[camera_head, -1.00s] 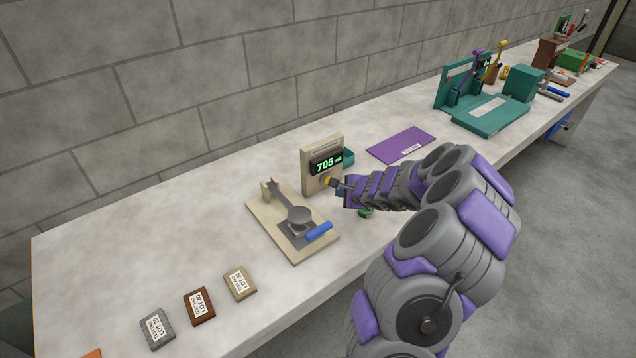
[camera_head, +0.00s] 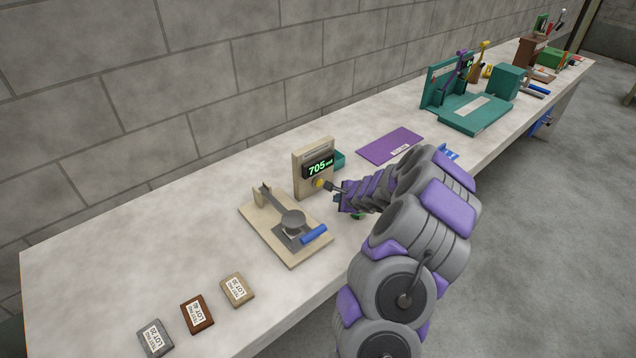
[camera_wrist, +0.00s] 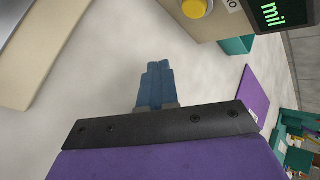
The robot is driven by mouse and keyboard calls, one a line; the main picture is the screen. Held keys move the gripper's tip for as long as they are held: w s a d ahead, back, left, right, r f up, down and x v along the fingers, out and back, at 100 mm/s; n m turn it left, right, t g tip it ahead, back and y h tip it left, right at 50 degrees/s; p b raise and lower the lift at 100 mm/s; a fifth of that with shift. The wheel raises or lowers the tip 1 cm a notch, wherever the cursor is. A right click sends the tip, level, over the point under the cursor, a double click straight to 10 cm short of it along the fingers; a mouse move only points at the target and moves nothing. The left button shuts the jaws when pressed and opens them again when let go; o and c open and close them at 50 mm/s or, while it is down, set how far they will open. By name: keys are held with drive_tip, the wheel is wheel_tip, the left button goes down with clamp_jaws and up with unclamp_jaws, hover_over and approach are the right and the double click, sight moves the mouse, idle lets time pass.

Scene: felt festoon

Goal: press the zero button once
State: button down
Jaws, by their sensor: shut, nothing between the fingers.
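The yellow round button (camera_head: 319,183) is on the front of an upright beige gauge panel (camera_head: 300,176), below a dark display (camera_head: 318,168) reading 705 in green. The button also shows at the top edge of the wrist view (camera_wrist: 195,7), beside part of the display (camera_wrist: 272,14) with the letters "mil". My gripper (camera_wrist: 158,68) has blue fingers, shut together and empty. In the wrist view the fingertips are below and left of the button, with pale table behind them. A gap shows between them in that picture; true depth is hard to tell.
A beige base (camera_head: 290,256) with a grey lever and blue handle stands left of my arm. Several labelled test pads, including a tan one (camera_head: 237,290), lie at the front left. A purple mat (camera_head: 388,146) and a teal fixture (camera_head: 475,115) are farther right.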

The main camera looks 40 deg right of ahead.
sight(318, 182)
drive_tip(key=w+p, duration=0.2)
drive_tip(key=w, duration=0.1)
drive_tip(key=w+p, duration=0.1)
drive_tip(key=shift+w+d, duration=0.2)
drive_tip(key=shift+d, duration=0.2)
drive_tip(key=shift+w+a+p, duration=0.25)
drive_tip(key=shift+w+p, duration=0.15)
drive_tip(key=shift+w, duration=0.25)
drive_tip(key=shift+w+a, duration=0.2)
drive_tip(key=shift+a, duration=0.05)
drive_tip(key=shift+d+f, duration=0.15)
drive_tip(key=shift+d, duration=0.2)
drive_tip(key=shift+a, duration=0.3)
drive_tip(key=shift+d, duration=0.2)
drive_tip(key=shift+a, duration=0.1)
